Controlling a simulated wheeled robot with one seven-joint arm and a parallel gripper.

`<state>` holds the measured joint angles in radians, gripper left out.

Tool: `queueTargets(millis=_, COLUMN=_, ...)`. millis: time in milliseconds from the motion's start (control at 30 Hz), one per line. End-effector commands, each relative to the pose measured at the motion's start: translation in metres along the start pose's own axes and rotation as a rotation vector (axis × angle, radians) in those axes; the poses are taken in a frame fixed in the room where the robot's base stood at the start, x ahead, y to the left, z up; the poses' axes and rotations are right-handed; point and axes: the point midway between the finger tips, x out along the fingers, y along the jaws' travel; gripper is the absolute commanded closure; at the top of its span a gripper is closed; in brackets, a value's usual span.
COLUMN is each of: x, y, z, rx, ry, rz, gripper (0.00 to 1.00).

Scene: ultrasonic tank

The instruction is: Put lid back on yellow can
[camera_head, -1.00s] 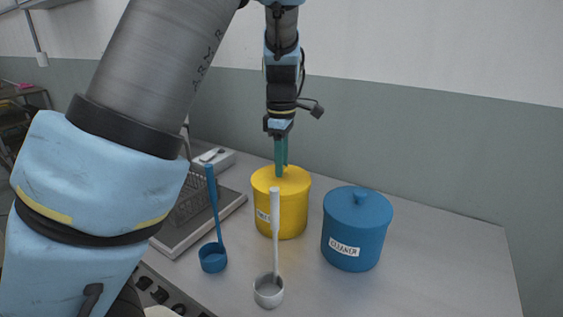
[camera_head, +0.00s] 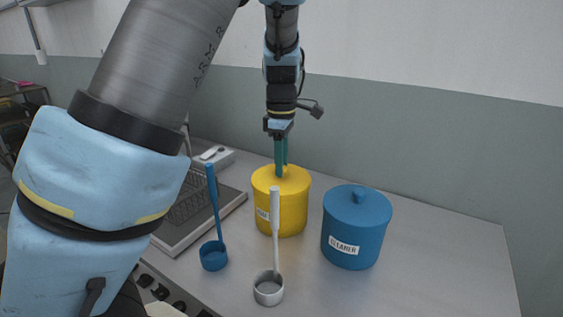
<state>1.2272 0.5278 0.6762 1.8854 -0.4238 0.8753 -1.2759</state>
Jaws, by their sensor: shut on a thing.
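The yellow can (camera_head: 292,216) stands upright on the counter, with a white label partly hidden by the white ladle's handle. Its yellow lid (camera_head: 296,180) sits on top of the can and looks level; I cannot tell whether it is fully seated. My gripper (camera_head: 281,172) points straight down over the can, with its green fingers at the lid's middle. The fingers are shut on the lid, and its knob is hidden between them.
A blue can (camera_head: 352,240) with its lid on stands to the right. A white ladle (camera_head: 269,287) and a blue ladle (camera_head: 213,256) stand in front. A metal basin with a basket (camera_head: 184,238) lies left. The counter's right side is clear.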

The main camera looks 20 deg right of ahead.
Motion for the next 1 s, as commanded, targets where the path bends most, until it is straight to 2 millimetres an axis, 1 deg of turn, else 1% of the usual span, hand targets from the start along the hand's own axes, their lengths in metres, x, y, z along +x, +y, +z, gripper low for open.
queueTargets(millis=900, x=0.0003, y=-0.0001, z=-0.0002, rx=0.000, ry=0.000, rz=0.000, gripper=1.00)
queueTargets(millis=933, x=0.0003, y=-0.0001, z=-0.0002, rx=0.000, ry=0.000, rz=0.000, gripper=0.61)
queueTargets(millis=1000, x=0.0003, y=-0.0001, z=-0.0002, rx=0.000, ry=0.000, rz=0.000, gripper=0.53)
